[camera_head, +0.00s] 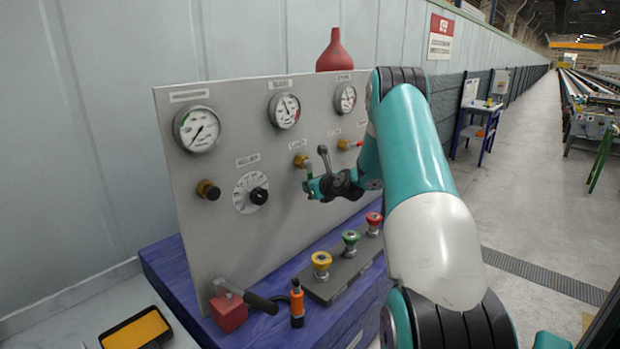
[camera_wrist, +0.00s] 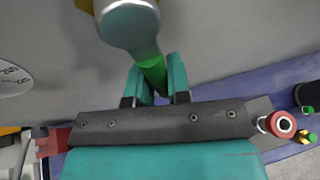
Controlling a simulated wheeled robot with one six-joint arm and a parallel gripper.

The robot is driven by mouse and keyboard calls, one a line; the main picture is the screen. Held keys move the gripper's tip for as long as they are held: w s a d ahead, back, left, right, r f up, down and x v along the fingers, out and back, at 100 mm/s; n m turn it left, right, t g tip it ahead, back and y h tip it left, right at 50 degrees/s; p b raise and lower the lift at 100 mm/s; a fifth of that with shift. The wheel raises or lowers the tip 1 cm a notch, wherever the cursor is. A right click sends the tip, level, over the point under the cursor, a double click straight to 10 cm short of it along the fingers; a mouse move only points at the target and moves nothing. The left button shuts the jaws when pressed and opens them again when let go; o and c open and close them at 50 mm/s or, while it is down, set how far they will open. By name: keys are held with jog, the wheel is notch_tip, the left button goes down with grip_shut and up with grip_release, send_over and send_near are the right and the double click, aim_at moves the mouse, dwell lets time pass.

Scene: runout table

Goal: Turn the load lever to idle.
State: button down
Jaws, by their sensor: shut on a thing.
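The lever (camera_head: 309,171) hangs down from a brass hub (camera_head: 300,161) on the grey panel, below a small label too blurred to read surely. In the wrist view its rounded grey metal end (camera_wrist: 130,24) is close to the camera, and its green grip (camera_wrist: 152,72) runs down between my fingers. My gripper (camera_head: 311,187) is at the lower end of this lever, and in the wrist view my gripper (camera_wrist: 157,80) is shut on the green grip. The tip of the grip is hidden between the fingers. The idle mark cannot be made out.
To the right is another brass hub (camera_head: 343,145) with a red-tipped lever. To the left are a black dial knob (camera_head: 259,196) and gauges above. Below, yellow (camera_head: 321,260), green and red buttons stand on the blue bench (camera_head: 160,260). A red padlock-like block (camera_head: 228,313) sits front left.

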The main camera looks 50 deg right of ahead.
jog(key=shift+a+f+m+p, duration=0.1)
jog(key=shift+a+m+p, duration=0.15)
jog(key=shift+m+p, duration=0.1)
jog(key=shift+a, duration=0.1)
dwell(0.3)
jog(key=c, duration=1.1)
grip_release()
jog(key=b+v, duration=0.1)
jog(key=v, duration=0.4)
jog(key=b+v, duration=0.2)
jog(key=v, duration=0.4)
jog(key=b+v, duration=0.2)
jog(key=v, duration=0.4)
jog(key=shift+s+d+r, duration=0.15)
jog(key=shift+d+r, duration=0.05)
jog(key=shift+d, duration=0.05)
